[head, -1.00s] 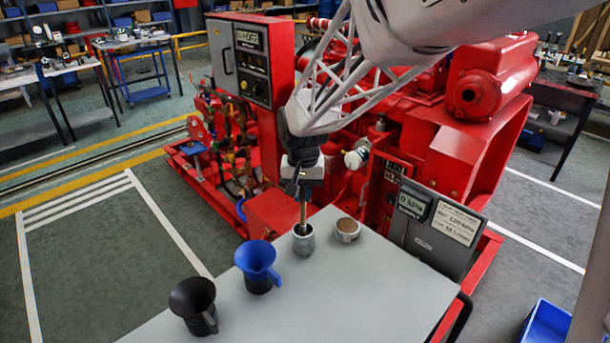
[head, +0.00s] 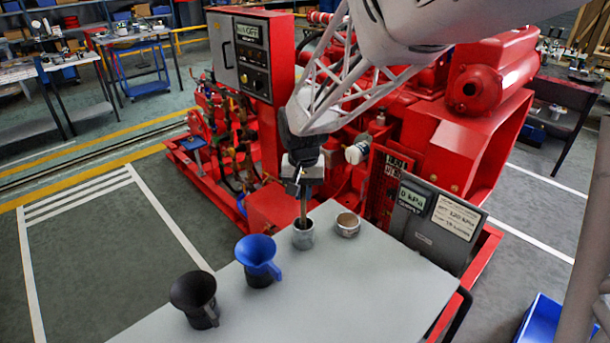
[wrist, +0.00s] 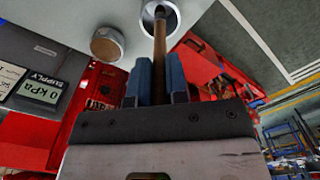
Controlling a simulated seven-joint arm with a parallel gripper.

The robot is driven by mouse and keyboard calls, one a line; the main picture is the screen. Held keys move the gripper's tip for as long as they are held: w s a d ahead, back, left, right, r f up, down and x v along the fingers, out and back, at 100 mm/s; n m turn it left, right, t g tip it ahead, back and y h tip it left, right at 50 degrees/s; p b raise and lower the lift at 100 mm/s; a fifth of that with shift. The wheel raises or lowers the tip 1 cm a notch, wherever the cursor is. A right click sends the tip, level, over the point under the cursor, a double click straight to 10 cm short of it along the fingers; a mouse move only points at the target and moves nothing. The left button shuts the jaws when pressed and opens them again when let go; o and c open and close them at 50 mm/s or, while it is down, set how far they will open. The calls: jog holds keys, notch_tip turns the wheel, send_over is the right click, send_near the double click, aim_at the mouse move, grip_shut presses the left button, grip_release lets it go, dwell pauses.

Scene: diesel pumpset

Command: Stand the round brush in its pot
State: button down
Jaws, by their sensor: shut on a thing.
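My gripper (head: 303,186) is shut on the brown handle of the round brush (head: 303,208). The brush hangs about upright with its lower end inside the mouth of a small grey metal pot (head: 303,237) on the table. In the wrist view the brush handle (wrist: 160,50) runs between the blue fingers (wrist: 160,80) into the pale round pot (wrist: 173,14). The brush's lower tip is hidden in the pot, and I cannot tell whether it touches the bottom.
A low round tin (head: 347,225) stands right of the pot. A blue funnel-topped jug (head: 258,262) and a black one (head: 196,300) stand to the left on the grey table (head: 340,285). The red pumpset (head: 430,130) and a gauge panel (head: 436,222) rise behind.

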dwell(0.4)
jog(key=c, duration=1.1)
grip_release()
jog(key=shift+o, duration=0.7)
jog(key=o, duration=0.3)
jog(key=shift+r, duration=0.1)
jog(key=shift+r, duration=3.45)
